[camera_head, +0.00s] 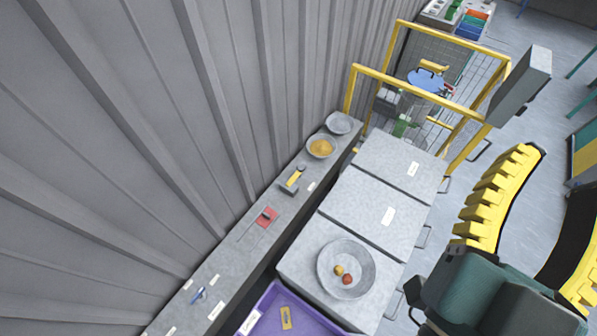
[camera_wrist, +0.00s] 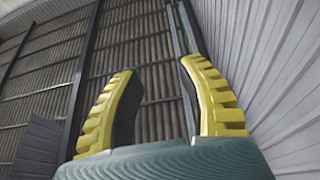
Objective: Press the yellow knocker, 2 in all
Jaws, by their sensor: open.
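The yellow knocker appears to be the small yellow bar with grey end pieces (camera_head: 293,179) on the narrow grey ledge along the wall, in the middle of the head view. It is small there and its details are hard to tell. My gripper (camera_wrist: 158,66) is open and empty, with its yellow ribbed fingers spread apart in the wrist view. In the head view it is at the lower right, well to the right of the ledge and apart from the knocker. The wrist view shows only walls beyond the fingers, no knocker.
On the ledge are a bowl of yellow powder (camera_head: 320,147), a grey bowl (camera_head: 339,123), a red item (camera_head: 266,217) and a blue item (camera_head: 199,294). A grey bowl with two round fruits (camera_head: 328,282) stands on the cabinets. A purple bin (camera_head: 318,317) and yellow railing (camera_head: 420,88) are nearby.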

